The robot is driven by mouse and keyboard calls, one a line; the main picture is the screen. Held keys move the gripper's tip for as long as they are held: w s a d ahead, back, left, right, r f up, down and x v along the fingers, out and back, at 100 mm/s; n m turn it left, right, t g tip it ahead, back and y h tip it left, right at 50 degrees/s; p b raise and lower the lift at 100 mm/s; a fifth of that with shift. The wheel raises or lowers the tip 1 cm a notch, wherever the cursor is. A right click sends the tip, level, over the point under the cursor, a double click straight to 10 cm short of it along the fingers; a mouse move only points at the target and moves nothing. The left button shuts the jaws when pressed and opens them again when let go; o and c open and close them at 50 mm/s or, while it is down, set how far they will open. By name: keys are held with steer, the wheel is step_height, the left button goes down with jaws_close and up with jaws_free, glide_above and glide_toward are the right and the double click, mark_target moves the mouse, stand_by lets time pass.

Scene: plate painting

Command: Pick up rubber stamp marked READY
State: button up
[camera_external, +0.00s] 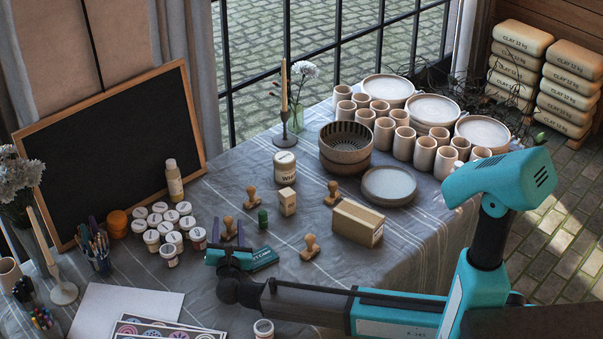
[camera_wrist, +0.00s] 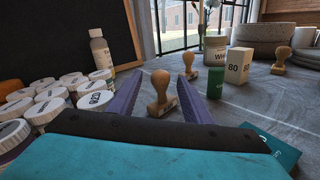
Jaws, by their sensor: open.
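Several wooden rubber stamps with round knobs stand upright on the grey cloth. One stamp (camera_external: 229,229) stands between the fingers of my gripper (camera_external: 228,232). In the wrist view this stamp (camera_wrist: 161,90) is between the two purple fingers of my gripper (camera_wrist: 159,78), with gaps on both sides. The gripper is open and low over the table. A second stamp (camera_external: 251,198) is just beyond; it also shows in the wrist view (camera_wrist: 189,64). A third stamp (camera_external: 333,192) is farther right, and another stamp (camera_external: 310,247) is to the right. I cannot read READY on any.
White-lidded jars (camera_external: 170,225) crowd the left of my gripper. A small green bottle (camera_external: 263,218) and a small box marked 80 (camera_wrist: 237,66) stand to the right. A larger box (camera_external: 357,223), bowls (camera_external: 345,145) and cups (camera_external: 384,133) are farther right.

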steer(key=shift+w+a, duration=0.2)
steer(key=shift+w, duration=1.35)
steer(key=shift+w+a, duration=0.15)
steer(key=shift+w, duration=1.4)
steer(key=shift+c, duration=0.6)
steer(key=c, duration=1)
